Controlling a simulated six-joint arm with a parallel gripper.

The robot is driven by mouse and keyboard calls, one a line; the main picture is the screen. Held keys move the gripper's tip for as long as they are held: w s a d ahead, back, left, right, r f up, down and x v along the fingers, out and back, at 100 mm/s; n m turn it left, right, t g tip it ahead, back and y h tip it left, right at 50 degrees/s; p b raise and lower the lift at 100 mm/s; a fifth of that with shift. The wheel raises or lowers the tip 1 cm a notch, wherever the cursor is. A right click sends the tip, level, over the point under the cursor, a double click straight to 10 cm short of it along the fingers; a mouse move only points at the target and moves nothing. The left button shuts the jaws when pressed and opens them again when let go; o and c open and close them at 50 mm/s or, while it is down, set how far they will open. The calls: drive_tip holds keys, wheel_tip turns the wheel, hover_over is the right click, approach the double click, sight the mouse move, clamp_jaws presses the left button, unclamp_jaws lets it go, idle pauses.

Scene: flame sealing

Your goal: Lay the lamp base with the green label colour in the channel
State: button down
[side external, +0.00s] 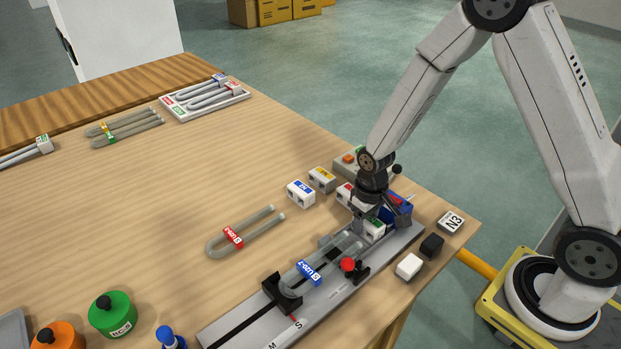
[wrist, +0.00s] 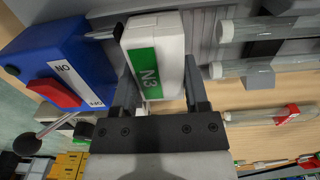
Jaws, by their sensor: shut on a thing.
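The lamp base with the green label (wrist: 157,45) is a white block marked N3, between the two fingers of my gripper (wrist: 160,75) in the wrist view. The base is at the far end of the long grey fixture (side external: 235,328), near a ribbed grey part (wrist: 203,35) that I take for the channel. I cannot tell whether the base touches it. A glass U-tube with a blue label (side external: 308,272) lies along the fixture.
A blue box with a red switch (wrist: 55,80) stands close beside the base. White blocks with blue (side external: 300,193), yellow (side external: 321,179) and red labels stand nearby. A red-labelled U-tube (side external: 233,237) lies left. Black (side external: 432,245) and white blocks (side external: 409,266) stand right of the fixture.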

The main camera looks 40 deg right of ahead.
unclamp_jaws()
drive_tip(key=shift+r, duration=0.2)
idle(0.3)
drive_tip(key=shift+r, duration=3.7)
